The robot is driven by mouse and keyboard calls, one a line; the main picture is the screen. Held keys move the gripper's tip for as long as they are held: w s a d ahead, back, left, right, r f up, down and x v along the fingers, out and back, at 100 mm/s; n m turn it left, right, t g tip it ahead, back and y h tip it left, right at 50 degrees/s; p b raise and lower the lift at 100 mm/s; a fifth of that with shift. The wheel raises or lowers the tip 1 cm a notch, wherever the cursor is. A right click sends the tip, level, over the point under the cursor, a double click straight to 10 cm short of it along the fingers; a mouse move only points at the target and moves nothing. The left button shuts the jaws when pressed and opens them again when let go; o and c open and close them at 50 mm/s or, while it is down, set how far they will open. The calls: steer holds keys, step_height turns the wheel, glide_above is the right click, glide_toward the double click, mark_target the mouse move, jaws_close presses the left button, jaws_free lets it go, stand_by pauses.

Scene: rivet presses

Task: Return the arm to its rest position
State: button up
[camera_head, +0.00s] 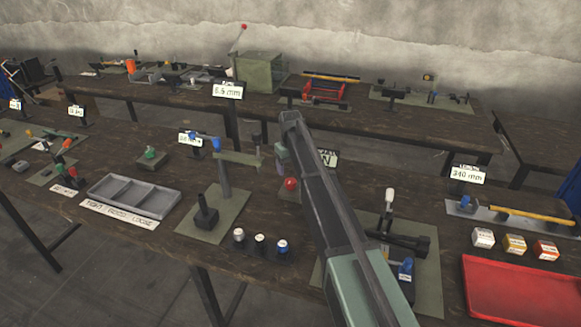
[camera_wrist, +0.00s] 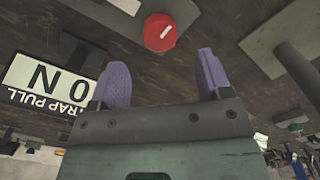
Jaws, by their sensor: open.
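My gripper (camera_wrist: 162,72) shows in the wrist view as two purple fingers spread apart with nothing between them. In the head view my arm reaches forward over the near bench, and my gripper (camera_head: 281,153) is small and mostly hidden at the arm's far end. A red round knob with a white mark (camera_wrist: 160,33) is in the wrist view, just beyond the gap between the fingertips and apart from them. It also shows in the head view (camera_head: 291,184), left of my arm.
A white sign (camera_wrist: 48,83) sits close to my left finger in the wrist view. A press (camera_head: 224,170) stands left of my arm, with several small pots in front. A grey tray (camera_head: 170,200) lies farther left; a red tray (camera_head: 520,310) is at the right.

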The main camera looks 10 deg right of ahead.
step_height(320, 180, up, 4)
steer(key=shift+r+p, duration=0.25)
steer(key=shift+p, duration=1)
steer(key=shift+f, duration=0.1)
steer(key=s+m, duration=0.3)
steer(key=s, duration=3.4)
